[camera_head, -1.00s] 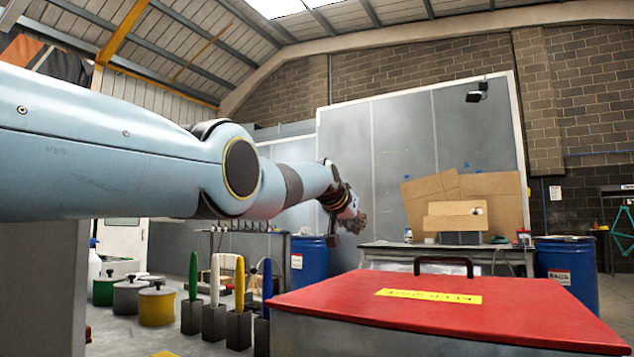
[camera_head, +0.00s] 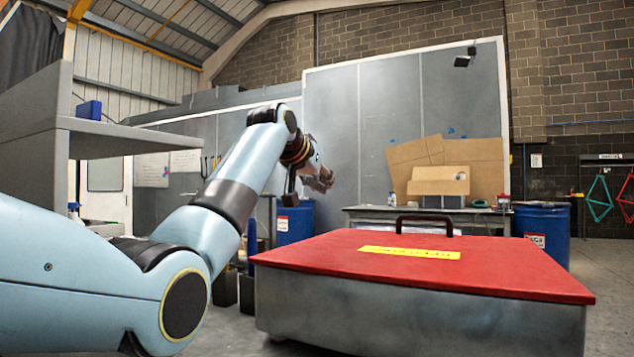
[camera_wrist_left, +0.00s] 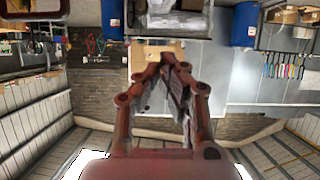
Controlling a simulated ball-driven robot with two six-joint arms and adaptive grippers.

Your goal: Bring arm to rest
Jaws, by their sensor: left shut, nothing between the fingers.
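My left arm comes in from the lower left in the head view, bent up at the elbow. My right gripper is in neither view.
A grey metal box with a red lid (camera_head: 480,275) and black handle stands close at the right. A grey shelf (camera_head: 110,138) juts in at the left. Blue barrels (camera_head: 541,232) and a workbench (camera_head: 400,213) stand farther back. Cardboard (camera_head: 455,165) leans against the booth wall.

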